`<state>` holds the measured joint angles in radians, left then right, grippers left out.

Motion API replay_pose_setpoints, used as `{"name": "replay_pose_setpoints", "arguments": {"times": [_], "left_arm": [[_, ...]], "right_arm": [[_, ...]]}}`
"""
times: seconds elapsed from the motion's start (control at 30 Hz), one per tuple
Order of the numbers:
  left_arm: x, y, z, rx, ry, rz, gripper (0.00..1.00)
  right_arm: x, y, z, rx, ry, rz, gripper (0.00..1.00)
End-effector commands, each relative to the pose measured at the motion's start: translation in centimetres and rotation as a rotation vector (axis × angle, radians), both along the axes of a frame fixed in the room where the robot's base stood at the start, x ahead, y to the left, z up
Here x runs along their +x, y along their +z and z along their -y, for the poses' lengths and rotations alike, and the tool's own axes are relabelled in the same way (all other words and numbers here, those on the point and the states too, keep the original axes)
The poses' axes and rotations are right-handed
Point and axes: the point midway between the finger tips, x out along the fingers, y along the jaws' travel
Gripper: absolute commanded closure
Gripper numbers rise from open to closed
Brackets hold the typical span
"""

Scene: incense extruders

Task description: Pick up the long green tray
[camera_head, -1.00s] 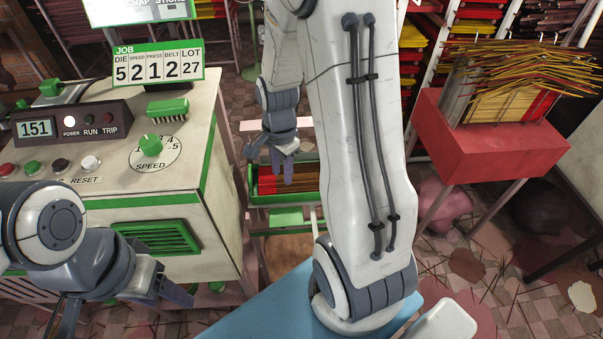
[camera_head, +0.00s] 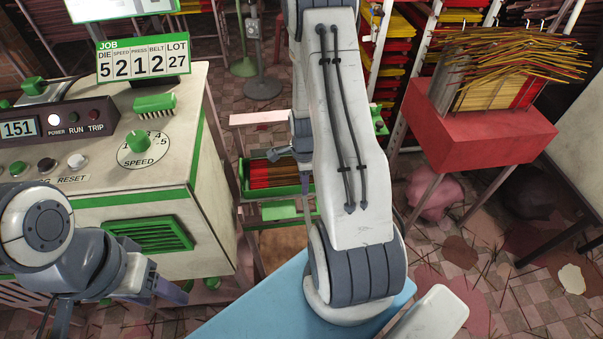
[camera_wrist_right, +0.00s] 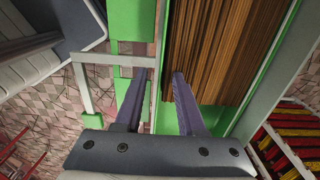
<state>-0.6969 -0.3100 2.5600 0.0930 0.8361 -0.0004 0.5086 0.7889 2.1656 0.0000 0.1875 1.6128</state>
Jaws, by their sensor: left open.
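The long green tray (camera_head: 268,191) lies in the middle of the head view, beside the machine cabinet. It holds rows of brown and red sticks, and my right arm hides its right end. In the right wrist view, the tray (camera_wrist_right: 215,117) runs away from me, full of brown sticks. My right gripper (camera_wrist_right: 159,74) is open, one finger on each side of the tray's left wall, with gaps visible beside the wall. I cannot tell whether it touches. In the head view it is mostly behind my arm. My left gripper (camera_head: 172,291) is open and empty, low at the left.
The machine cabinet (camera_head: 170,200) with its panel, speed dial and brush (camera_head: 155,103) stands left of the tray. A red stand (camera_head: 480,135) with loose sticks is at the right. Stick racks (camera_head: 400,60) line the back. A blue surface (camera_head: 260,310) is in front.

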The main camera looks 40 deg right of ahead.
Motion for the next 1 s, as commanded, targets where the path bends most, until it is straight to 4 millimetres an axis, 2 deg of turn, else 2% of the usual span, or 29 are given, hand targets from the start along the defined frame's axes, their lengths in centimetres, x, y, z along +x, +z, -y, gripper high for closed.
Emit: {"name": "replay_pose_setpoints", "arguments": {"times": [0.13,0.4,0.43,0.5,0.53,1.0], "left_arm": [[0.0,0.0,0.0,0.0,0.0,0.0,0.41],[0.0,0.0,0.0,0.0,0.0,0.0,0.41],[0.0,0.0,0.0,0.0,0.0,0.0,0.41],[0.0,0.0,0.0,0.0,0.0,0.0,0.41],[0.0,0.0,0.0,0.0,0.0,0.0,0.41],[0.0,0.0,0.0,0.0,0.0,0.0,0.41]], "right_arm": [[0.0,-1.7,0.0,0.001,0.0,-0.001,0.61],[0.0,-2.1,0.0,-0.001,0.001,0.001,0.61],[0.0,-2.1,0.0,-0.001,0.001,0.001,0.69],[0.0,-2.1,0.0,-0.001,0.001,0.001,0.96],[0.0,-2.0,0.0,-0.001,0.001,0.001,1.0],[0.0,-2.0,0.0,0.0,0.0,0.0,1.0]]}}
